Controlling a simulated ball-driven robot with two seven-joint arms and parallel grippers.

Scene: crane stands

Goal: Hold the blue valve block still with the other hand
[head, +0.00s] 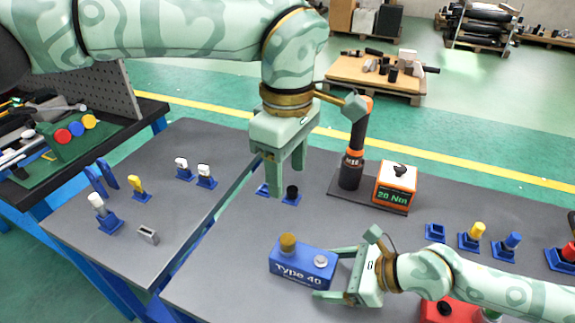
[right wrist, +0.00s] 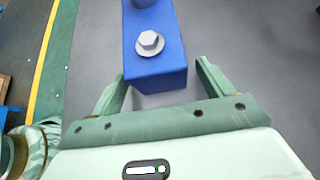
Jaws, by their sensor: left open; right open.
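The blue valve block (head: 303,267), marked "Type 40", sits on the grey bench top. It has a brass-coloured knob at its left and a pale hex bolt at its right; the bolt also shows on the block in the right wrist view (right wrist: 150,42). My right gripper (head: 328,272) is open at the block's right end. In the right wrist view its fingers (right wrist: 160,82) stand on either side of the block's near end, with gaps visible. My left gripper (head: 288,188) is open, pointing down above the bench behind the block, near a black-topped piece in a blue holder (head: 291,194).
An orange-black tool (head: 353,150) and a "20 Nm" display box (head: 395,187) stand behind. Blue holders with yellow and blue pieces (head: 471,237) are at right. A red box (head: 448,310) lies near my right arm. A gap (head: 205,228) splits the benches at left.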

